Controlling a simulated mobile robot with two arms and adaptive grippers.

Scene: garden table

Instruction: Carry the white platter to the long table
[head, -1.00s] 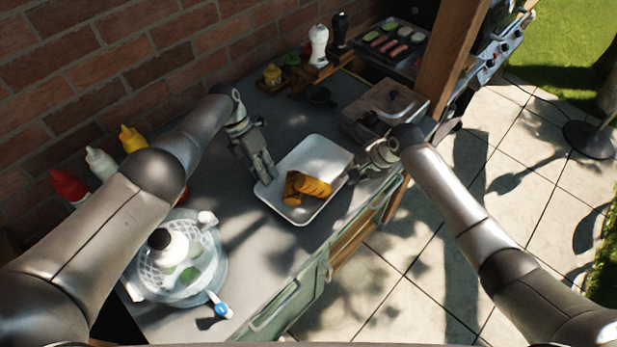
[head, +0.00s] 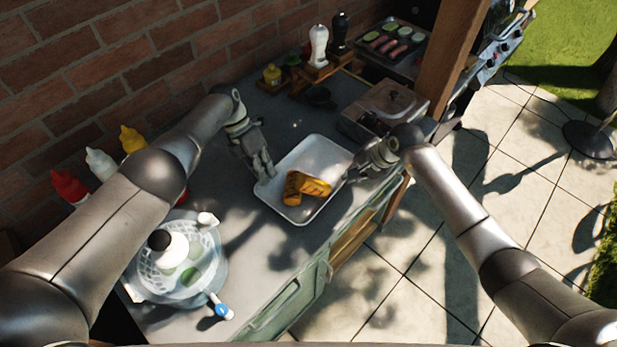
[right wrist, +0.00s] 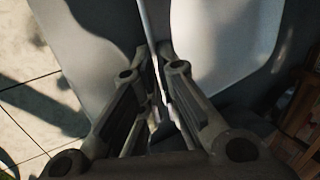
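The white platter (head: 322,150) lies on the grey counter, with grilled yellow-brown food (head: 305,187) on it. My left gripper (head: 265,175) points down at the platter's left rim; its finger gap is too small to make out. My right gripper (head: 352,176) is at the platter's right rim. In the right wrist view, the fingers of my right gripper (right wrist: 157,55) are close together on either side of the thin rim of the platter (right wrist: 215,45). The long table cannot be made out in these views.
A lidded box (head: 385,105) and pepper mills (head: 318,45) are behind the platter. A wooden post (head: 452,50) rises at the right; paving (head: 410,270) lies clear beyond the counter.

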